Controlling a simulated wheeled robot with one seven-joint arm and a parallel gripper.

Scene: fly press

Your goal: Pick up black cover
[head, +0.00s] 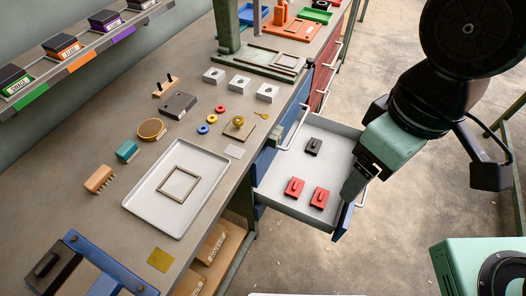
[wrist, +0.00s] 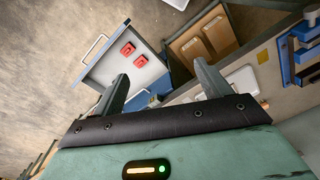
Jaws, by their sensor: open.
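A small black cover (head: 313,146) with a raised grip lies in the open drawer (head: 283,189), near its far end. Two red covers (head: 295,187) (head: 319,197) of similar shape lie closer in the same drawer. My gripper (head: 352,188) is over the drawer's right edge, apart from the black cover, with its fingertips pointing down. The wrist view shows its two fingers (wrist: 160,70) spread with nothing between them. That view also shows the drawer (wrist: 105,72) and both red covers (wrist: 127,48). I cannot make out the black cover there.
The workbench (head: 105,225) left of the drawer holds a white tray (head: 150,204) with a frame, a dark box (head: 179,105), brushes and rings. A blue stand (head: 112,262) is at the lower left. The drawer's white handle (head: 369,173) sticks out beside my gripper.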

